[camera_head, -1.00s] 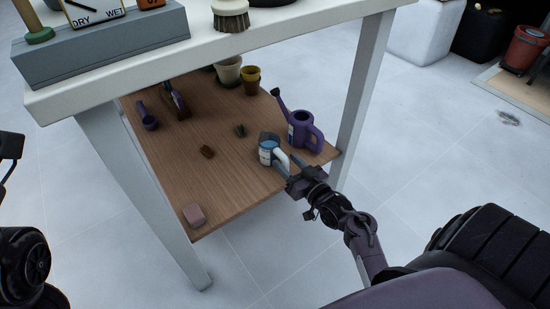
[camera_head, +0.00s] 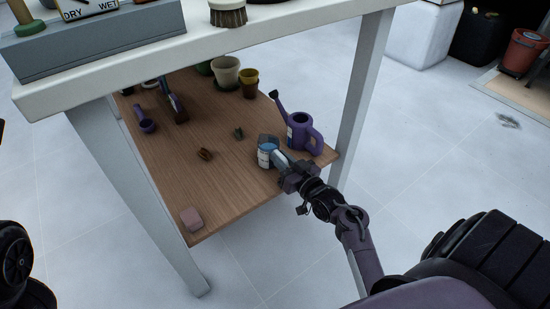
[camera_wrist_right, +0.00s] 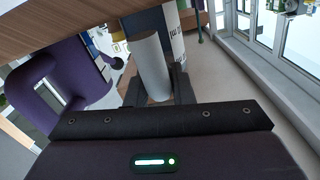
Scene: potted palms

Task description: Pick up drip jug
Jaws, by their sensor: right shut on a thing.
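The drip jug (camera_head: 266,152), small with a white and blue label and a dark top, is on the wooden lower shelf near its right front edge. My right gripper (camera_head: 289,169) reaches in from the lower right and is shut on the jug's pale handle. In the right wrist view the handle (camera_wrist_right: 151,65) lies between the two dark fingers, and part of the jug's label shows behind it. The gripper covers most of the handle in the head view. I cannot tell whether the jug's base touches the shelf. My left gripper is not in view.
A purple watering can (camera_head: 302,137) stands just behind the jug, close to my right gripper. Pots (camera_head: 226,73), a purple scoop (camera_head: 146,123) and a pink block (camera_head: 191,219) are on the shelf (camera_head: 225,190). A white table leg (camera_head: 358,95) rises at right.

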